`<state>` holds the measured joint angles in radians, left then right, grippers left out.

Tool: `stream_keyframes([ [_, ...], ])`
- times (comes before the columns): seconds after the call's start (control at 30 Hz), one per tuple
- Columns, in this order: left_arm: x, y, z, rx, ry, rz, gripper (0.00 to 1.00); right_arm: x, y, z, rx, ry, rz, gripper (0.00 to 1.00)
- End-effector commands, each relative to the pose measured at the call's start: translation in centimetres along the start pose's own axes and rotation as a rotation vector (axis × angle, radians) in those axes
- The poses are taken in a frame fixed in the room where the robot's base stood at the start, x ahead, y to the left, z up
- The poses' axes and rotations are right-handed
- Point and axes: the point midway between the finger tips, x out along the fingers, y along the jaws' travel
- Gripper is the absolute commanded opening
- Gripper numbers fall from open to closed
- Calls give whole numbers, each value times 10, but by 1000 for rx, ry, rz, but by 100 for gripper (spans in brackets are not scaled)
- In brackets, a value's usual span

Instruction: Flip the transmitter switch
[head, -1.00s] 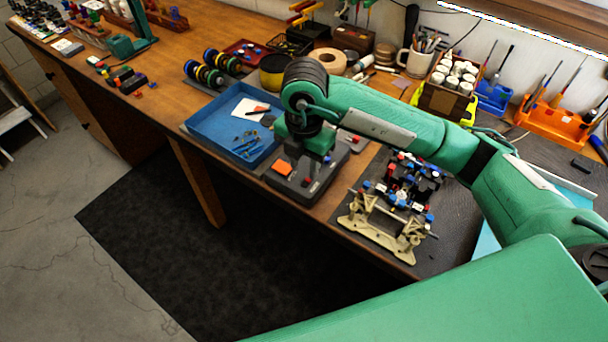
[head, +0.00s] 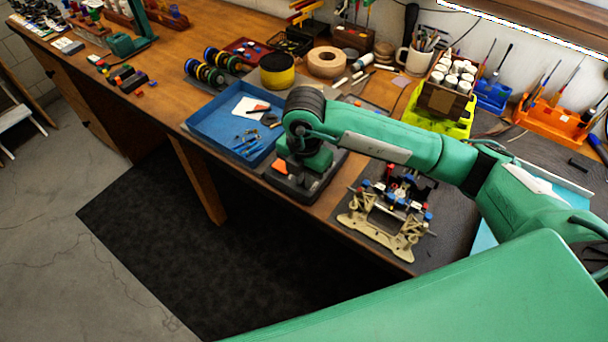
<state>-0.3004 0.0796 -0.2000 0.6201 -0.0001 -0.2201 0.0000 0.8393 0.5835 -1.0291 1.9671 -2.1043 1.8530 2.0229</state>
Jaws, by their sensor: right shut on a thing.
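A dark grey box-like unit (head: 291,191), which looks like the transmitter, lies near the front edge of the bench, just right of the blue tray. An orange patch (head: 280,167) shows on its top. My right gripper (head: 305,172) reaches down onto this unit from above, with its wrist covering much of the top. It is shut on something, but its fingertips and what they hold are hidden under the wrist. I cannot make out the switch or its position. My left gripper is not in view.
A blue tray (head: 203,122) with small parts stands close left of the unit. A cream bracket with car parts (head: 382,233) lies to the right on a dark mat. Tape rolls (head: 326,62) and a bottle rack (head: 440,101) stand behind my arm.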

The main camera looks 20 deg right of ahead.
Motion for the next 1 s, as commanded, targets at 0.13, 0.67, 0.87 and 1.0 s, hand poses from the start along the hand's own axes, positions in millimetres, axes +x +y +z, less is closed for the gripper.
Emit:
stream_keyframes([
  [0.13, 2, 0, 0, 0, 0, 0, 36, 1, 0, 2, 3, 38, -2, 0],
  [0.67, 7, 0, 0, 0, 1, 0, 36, -1, 0, 13, 2, 395, -1, 0],
  [0.87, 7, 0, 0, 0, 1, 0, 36, -2, 0, 13, 1, 401, 0, 0],
  [1.0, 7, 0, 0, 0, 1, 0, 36, -2, 0, 13, 1, 401, 0, 17],
])
